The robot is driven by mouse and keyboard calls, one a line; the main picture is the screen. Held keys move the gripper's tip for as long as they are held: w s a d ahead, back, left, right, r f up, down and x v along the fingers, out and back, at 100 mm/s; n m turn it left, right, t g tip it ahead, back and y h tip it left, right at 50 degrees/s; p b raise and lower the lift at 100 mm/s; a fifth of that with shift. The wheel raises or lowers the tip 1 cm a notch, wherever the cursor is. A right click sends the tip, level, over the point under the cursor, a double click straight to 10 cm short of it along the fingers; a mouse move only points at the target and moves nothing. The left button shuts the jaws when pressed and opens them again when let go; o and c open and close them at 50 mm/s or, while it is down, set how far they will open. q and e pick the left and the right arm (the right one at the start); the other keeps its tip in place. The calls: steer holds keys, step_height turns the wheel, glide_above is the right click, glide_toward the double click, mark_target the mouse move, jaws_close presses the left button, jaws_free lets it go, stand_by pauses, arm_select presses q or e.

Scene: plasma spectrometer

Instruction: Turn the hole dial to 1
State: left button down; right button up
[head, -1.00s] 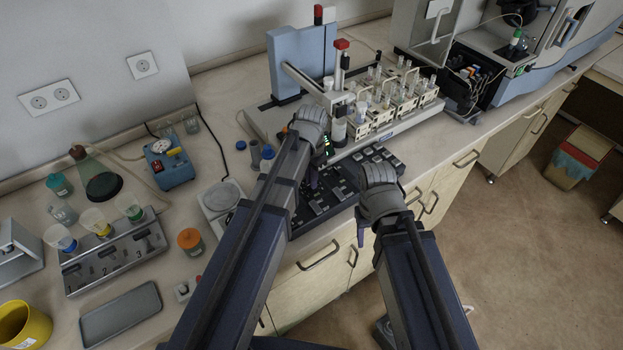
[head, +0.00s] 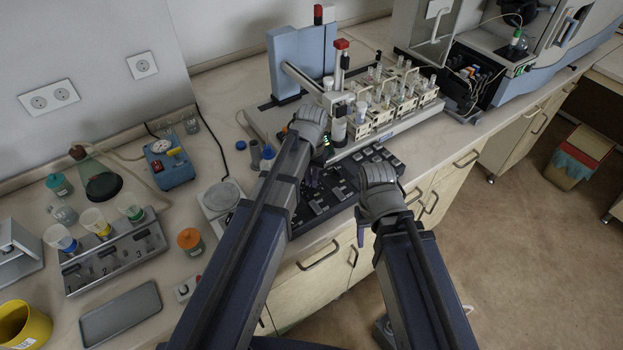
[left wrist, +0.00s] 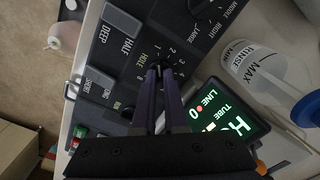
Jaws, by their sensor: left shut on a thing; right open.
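The hole dial (left wrist: 165,64) is a small black knob on the dark control panel (left wrist: 118,55), with the word HOLE and numbers printed around it. My left gripper (left wrist: 161,74) comes down over it, and its two purple fingers are shut on the knob. The fingers hide most of the knob, so I cannot tell which number it points to. In the head view my left gripper (head: 314,180) is over the panel (head: 330,203), partly hidden by my arm. My right gripper (head: 362,232) is open and empty near the bench's front edge.
In the left wrist view, a lit display (left wrist: 228,130) reads LINE 0 and TUBE. A rinse bottle (left wrist: 255,72) stands beside the panel. Another dial (left wrist: 202,8) is at the top. Sample racks (head: 385,112) stand behind the panel.

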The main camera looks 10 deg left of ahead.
stand_by(0.3)
arm_select(q)
steer(key=c, duration=1)
jaws_free()
steer(key=shift+o, duration=0.2)
step_height(320, 180, up, 8)
steer(key=p, duration=0.8)
steer(key=shift+f, duration=0.1)
steer(key=shift+s, duration=0.1)
steer(key=s+d+f+m+b, duration=0.1)
steer(key=s+d+f+b, duration=0.1)
steer(key=s, duration=0.6)
steer(key=s+d+f+m+y+b, duration=0.1)
steer(key=s+d+f+b, duration=0.1)
steer(key=s+d, duration=0.2)
steer(key=s, duration=0.3)
steer(key=shift+s+d+f+b, duration=0.15)
steer(key=shift+s+f+b, duration=0.1)
steer(key=shift+s+b, duration=0.15)
